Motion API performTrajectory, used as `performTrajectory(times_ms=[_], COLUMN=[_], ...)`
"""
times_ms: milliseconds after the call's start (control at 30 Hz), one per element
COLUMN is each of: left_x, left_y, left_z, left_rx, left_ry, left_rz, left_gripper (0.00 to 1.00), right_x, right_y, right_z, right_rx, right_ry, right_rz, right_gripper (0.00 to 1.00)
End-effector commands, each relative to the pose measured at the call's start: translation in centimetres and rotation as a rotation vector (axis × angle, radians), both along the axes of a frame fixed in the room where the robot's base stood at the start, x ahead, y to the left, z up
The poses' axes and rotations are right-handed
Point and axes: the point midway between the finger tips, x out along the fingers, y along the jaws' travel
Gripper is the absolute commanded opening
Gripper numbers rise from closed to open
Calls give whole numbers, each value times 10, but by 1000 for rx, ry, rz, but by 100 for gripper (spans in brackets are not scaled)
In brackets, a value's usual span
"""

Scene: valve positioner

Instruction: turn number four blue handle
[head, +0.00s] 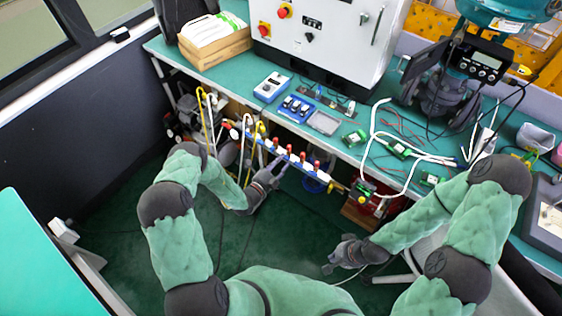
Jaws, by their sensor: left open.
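A valve manifold (328,178) runs diagonally along the front of the green workbench, below its edge. It carries a row of small red and blue handles, with yellow ends. The handles are too small for me to read any number on them. My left gripper (280,168) is open just below the middle of the manifold, its fingers pointing up and right toward it. I cannot tell whether a finger touches a handle. The gripper partly hides the pipes behind it. My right gripper (332,262) hangs low over the green floor, away from the manifold; its jaws are unclear.
The workbench (222,80) holds a white control cabinet (325,40), a wooden box (215,50), blue instruments (272,87), circuit boards and loose cables. Yellow and white hoses (208,115) rise left of the manifold. A red box (368,200) stands under the bench. The floor (290,225) between my arms is clear.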

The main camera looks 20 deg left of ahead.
Motion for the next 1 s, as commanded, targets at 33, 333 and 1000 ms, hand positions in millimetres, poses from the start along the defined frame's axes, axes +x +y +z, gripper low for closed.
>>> performTrajectory(times_ms=[33, 333, 1000], left_x=[-6, -60, -107], left_y=[3, 23, 39], left_z=[0, -1, 0], left_rx=[-1, -1, -1], left_ry=[1, 5, 1], left_rz=[3, 6, 1], left_gripper=[41, 41, 41], right_x=[0, 0, 0], right_y=[0, 0, 0], right_z=[0, 0, 0], right_rx=[0, 0, 0], right_ry=[0, 0, 0], right_rz=[0, 0, 0], right_gripper=[0, 0, 0])
